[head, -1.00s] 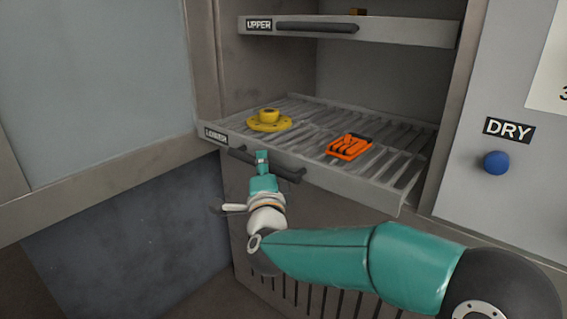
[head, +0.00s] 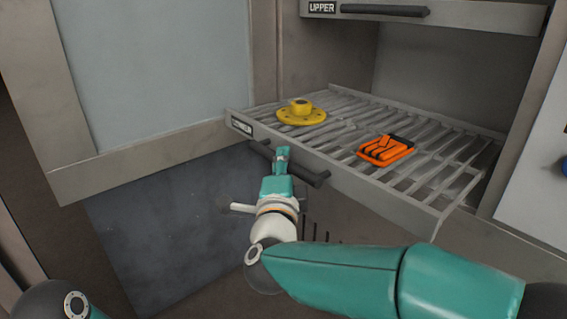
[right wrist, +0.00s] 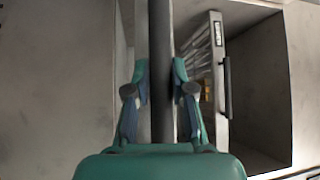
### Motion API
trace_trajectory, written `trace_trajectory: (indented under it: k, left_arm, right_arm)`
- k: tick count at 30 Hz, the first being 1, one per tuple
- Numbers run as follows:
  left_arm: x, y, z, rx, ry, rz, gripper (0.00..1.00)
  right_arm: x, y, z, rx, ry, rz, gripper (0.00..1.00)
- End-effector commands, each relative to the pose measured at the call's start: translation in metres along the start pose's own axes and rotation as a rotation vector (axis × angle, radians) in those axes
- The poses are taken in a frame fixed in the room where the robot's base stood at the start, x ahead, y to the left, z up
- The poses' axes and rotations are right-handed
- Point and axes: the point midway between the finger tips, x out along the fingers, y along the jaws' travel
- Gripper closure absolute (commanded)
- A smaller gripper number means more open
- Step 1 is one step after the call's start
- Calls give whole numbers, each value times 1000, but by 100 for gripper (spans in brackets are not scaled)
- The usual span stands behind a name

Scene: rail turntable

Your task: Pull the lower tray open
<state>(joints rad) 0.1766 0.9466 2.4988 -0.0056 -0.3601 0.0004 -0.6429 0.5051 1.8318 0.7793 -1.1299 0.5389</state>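The lower tray (head: 345,166) is a grey slatted rack standing out from the cabinet, with a label at its front left. Its dark bar handle (head: 315,177) runs along the front. My right gripper (head: 282,153) is at this handle. In the right wrist view my right gripper (right wrist: 160,75) has one finger on each side of the dark handle bar (right wrist: 161,110), closed in on it. A yellow flanged part (head: 301,113) and an orange part (head: 386,150) lie on the tray. My left gripper is not in view.
The upper tray (head: 470,17), with its own dark handle (head: 385,11), is above, close to the cabinet front. A large pale door panel (head: 150,70) stands to the left of the lower tray. A blue button (head: 565,166) is at the right edge.

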Motion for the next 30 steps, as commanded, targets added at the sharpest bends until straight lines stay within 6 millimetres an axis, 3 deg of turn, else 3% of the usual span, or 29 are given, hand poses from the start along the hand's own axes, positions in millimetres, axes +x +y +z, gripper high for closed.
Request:
trace_trajectory:
  k: [1, 4, 17, 23, 30]
  left_arm:
    - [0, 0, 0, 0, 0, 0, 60]
    - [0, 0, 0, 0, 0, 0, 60]
    - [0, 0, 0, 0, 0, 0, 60]
    - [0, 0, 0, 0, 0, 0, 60]
    - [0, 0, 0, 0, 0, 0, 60]
  right_arm:
    - [0, 6, 0, -4, 0, 11, 69]
    - [0, 4, 0, -3, -1, 8, 53]
    - [-7, 1, 1, -1, -2, 2, 53]
    - [-36, 1, 1, -2, -4, 2, 53]
    - [-85, 2, 1, -2, -4, 3, 53]
